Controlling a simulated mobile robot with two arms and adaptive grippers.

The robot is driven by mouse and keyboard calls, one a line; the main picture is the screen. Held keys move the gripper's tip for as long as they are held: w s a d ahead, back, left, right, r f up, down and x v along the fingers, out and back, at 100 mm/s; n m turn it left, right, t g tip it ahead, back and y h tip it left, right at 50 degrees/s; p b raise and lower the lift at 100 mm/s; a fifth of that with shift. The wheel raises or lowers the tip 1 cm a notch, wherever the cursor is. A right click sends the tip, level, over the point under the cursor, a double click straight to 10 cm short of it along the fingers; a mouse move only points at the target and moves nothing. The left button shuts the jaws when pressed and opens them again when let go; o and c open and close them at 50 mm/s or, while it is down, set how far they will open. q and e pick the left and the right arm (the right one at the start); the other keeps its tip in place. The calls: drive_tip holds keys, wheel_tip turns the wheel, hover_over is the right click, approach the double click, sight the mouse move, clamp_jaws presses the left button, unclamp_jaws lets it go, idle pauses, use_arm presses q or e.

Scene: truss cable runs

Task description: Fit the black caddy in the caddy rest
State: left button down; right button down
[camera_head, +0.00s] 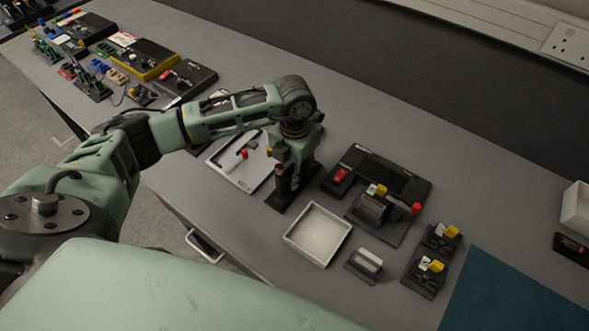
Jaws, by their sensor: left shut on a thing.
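My left gripper (293,172) points down over the middle of the bench, shut on a dark upright piece that looks like the black caddy (284,192). The arm and gripper hide much of the piece. A long, low black base shows around its foot. I cannot tell whether that base is the caddy rest or part of the caddy, nor whether the piece is seated or held just above it. My right gripper is out of view.
Left of the gripper lies a white board (232,176) with a red-tipped tool. To the right are a white square tray (318,236), a black fixture (405,186) with red and yellow parts, small black holders (423,281) and a blue mat (510,302). Several kits fill the far left.

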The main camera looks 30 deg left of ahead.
use_arm(q)
drive_tip(key=c, duration=1.5)
unclamp_jaws()
drive_tip(key=shift+o, duration=0.5)
drive_tip(key=o, duration=0.3)
drive_tip(key=shift+r, duration=0.1)
drive_tip(key=shift+r+p, duration=2.4)
drive_tip(key=shift+r, duration=1.3)
